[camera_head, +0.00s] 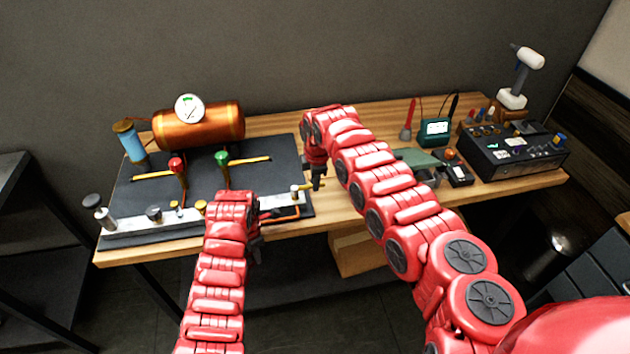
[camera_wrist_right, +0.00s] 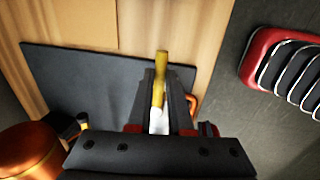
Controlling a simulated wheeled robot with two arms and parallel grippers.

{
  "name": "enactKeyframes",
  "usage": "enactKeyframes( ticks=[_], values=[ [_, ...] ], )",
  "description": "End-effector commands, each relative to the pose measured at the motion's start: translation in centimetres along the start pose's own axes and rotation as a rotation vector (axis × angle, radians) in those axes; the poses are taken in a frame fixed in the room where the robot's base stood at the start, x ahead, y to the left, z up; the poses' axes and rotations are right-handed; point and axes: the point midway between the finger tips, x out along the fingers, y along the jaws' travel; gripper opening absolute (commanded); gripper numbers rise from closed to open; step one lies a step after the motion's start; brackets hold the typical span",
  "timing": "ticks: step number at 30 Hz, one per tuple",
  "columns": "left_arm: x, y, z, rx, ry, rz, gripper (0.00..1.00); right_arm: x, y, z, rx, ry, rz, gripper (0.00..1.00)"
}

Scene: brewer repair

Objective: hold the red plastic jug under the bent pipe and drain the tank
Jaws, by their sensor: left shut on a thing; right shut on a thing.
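My left gripper (camera_head: 256,248) points down just in front of the bench's front edge. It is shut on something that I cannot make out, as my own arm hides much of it. I cannot pick out the red plastic jug. The bent pipe (camera_head: 283,214), thin and orange, is at the board's front right, right of my left gripper; it also shows in the right wrist view (camera_wrist_right: 194,103). My right gripper (camera_head: 317,182) is shut on a small white and brass handle (camera_wrist_right: 161,72) by the board's right edge. The copper tank (camera_head: 205,128) with a round gauge lies at the back.
The dark board (camera_head: 135,195) carries a red valve (camera_head: 177,166), a green valve (camera_head: 222,158) and a blue cylinder (camera_head: 130,142). A green meter (camera_head: 435,131) and a black control box (camera_head: 510,148) stand on the right. Some bare wood lies between.

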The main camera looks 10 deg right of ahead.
Motion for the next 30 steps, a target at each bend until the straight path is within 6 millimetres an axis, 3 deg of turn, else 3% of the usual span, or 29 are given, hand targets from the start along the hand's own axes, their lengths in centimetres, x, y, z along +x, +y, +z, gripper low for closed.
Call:
enactKeyframes(
  ticks=[11,30],
  values=[
    [0.0,0.0,0.0,0.000,0.000,0.000,0.00,-0.1,-0.8,0.0,0.121,-0.024,-0.002,0.00],
    [0.0,0.0,0.0,0.000,0.000,0.000,0.00,-0.6,-3.7,-1.9,0.684,-0.136,-0.003,0.00]
  ],
)
